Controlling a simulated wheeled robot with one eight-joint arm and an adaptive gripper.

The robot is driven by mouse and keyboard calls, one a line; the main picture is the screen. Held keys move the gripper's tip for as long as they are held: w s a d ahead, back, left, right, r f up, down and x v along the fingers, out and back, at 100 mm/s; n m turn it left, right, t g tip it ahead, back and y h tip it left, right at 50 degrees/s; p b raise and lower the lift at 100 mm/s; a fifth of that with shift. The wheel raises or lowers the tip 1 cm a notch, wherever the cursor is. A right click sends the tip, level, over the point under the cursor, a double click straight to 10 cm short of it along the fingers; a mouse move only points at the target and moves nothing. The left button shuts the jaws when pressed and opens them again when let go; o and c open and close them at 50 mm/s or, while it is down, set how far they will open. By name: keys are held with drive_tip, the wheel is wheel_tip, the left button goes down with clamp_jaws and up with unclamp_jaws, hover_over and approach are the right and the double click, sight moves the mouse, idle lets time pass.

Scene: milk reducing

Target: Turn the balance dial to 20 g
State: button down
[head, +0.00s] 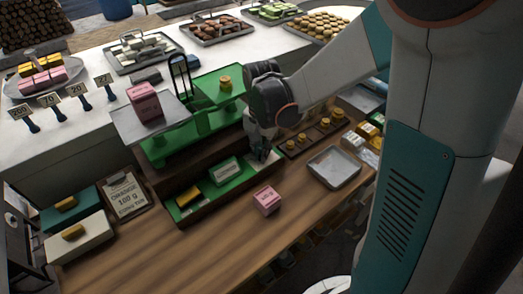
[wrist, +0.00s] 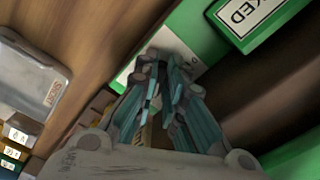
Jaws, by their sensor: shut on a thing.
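The green balance (head: 205,125) stands on the wooden counter. Its left grey pan (head: 133,125) carries a pink box (head: 145,102), and its right green pan (head: 211,88) carries a brass weight (head: 225,82). My gripper (head: 262,153) reaches down at the right end of the balance's front base, over a pale dial plate (head: 267,162). In the wrist view, my gripper (wrist: 165,75) is closed at this plate (wrist: 178,42), where part of a marking shows. The fingers hide the balance dial between them, and its reading cannot be seen. A label (wrist: 250,15) ending in "KED" is beside them.
A pink block (head: 267,200) and a grey tray (head: 335,167) lie on the counter in front. A rack with several brass weights (head: 313,137) is right of my gripper. A card (head: 125,196) reading 100 g lies left.

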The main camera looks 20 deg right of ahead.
drive_tip(key=c, duration=1.7)
unclamp_jaws()
drive_tip(key=shift+r, duration=0.1)
wheel_tip(320, 180, up, 12)
drive_tip(key=shift+f, duration=0.1)
drive_tip(key=shift+s, duration=0.1)
drive_tip(key=s+n+t, duration=0.2)
drive_tip(key=s+n, duration=0.1)
drive_tip(key=s, duration=0.1)
drive_tip(key=s+r+n+t, duration=0.1)
drive_tip(key=s+n+t, duration=0.1)
drive_tip(key=s, duration=0.3)
drive_tip(key=s+n+t+b, duration=0.1)
drive_tip(key=s+n+t, duration=0.2)
drive_tip(key=s, duration=0.2)
drive_tip(key=shift+s+d+r+n, duration=0.15)
drive_tip(key=shift+s+d+n, duration=0.1)
drive_tip(key=shift+n, duration=0.05)
